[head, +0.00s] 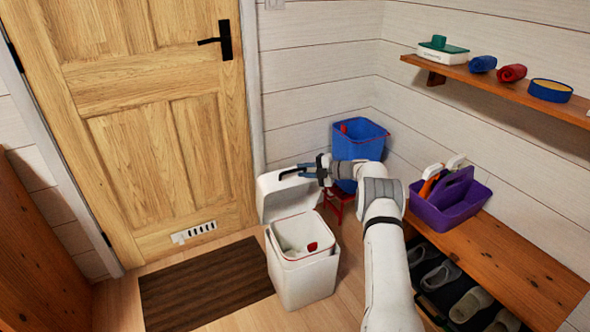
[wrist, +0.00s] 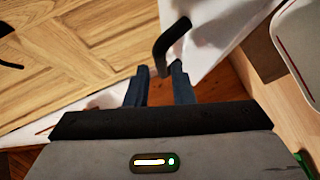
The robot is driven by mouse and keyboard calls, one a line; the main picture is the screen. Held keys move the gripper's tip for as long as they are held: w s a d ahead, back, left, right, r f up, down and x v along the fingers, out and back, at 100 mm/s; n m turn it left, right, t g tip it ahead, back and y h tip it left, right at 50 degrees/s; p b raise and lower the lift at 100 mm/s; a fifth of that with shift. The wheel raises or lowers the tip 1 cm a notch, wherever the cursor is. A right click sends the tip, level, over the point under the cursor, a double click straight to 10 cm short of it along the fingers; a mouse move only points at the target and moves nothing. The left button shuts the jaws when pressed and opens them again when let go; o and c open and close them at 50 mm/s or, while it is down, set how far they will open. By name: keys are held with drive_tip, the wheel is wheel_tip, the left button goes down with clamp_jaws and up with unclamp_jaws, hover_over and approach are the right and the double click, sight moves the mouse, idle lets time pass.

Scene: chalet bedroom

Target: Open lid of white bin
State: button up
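The white bin (head: 303,283) stands on the floor by the door mat, with a red-edged inner liner and a small red item inside. Its lid (head: 285,199) is raised, standing up at the back of the bin, and the opening is uncovered. A black handle (head: 290,172) is at the lid's top; in the wrist view the hooked handle (wrist: 172,42) reaches toward the gap between my fingers. My gripper (head: 308,171) is at the lid's top edge. In the wrist view my gripper (wrist: 160,84) has its fingers apart, with no clear grip on the handle.
A blue bucket (head: 358,139) on a red stool (head: 338,203) stands behind my arm. A wooden bench (head: 500,262) with a purple caddy (head: 450,205) and shoes below is at right. A brown mat (head: 205,284) lies before the wooden door (head: 150,130).

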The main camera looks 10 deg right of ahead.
drive_tip(key=shift+v, duration=1.5)
drive_tip(key=s+a+r+n+g+h+p, duration=0.35)
drive_tip(key=s+r+n+p, duration=0.25)
drive_tip(key=s+r+n, duration=0.7)
drive_tip(key=s+a+r+n+g+h+p, duration=0.25)
drive_tip(key=s+a+r+n+p, duration=0.5)
drive_tip(key=r, duration=0.95)
drive_tip(key=s+d+r+n+h+p, duration=0.2)
drive_tip(key=s+r+n+p, duration=0.1)
drive_tip(key=s+n, duration=0.5)
drive_tip(key=s+d+r+n+h+p, duration=0.2)
drive_tip(key=s+n, duration=0.6)
drive_tip(key=s, duration=0.6)
drive_tip(key=s+d+r+n+t+h+p, duration=0.1)
drive_tip(key=s+d+r+n+h+p, duration=0.1)
drive_tip(key=s+r+n+p, duration=0.3)
drive_tip(key=s+r+n+h, duration=0.1)
drive_tip(key=s+n, duration=0.2)
drive_tip(key=s, duration=0.4)
drive_tip(key=shift+d+r, duration=0.1)
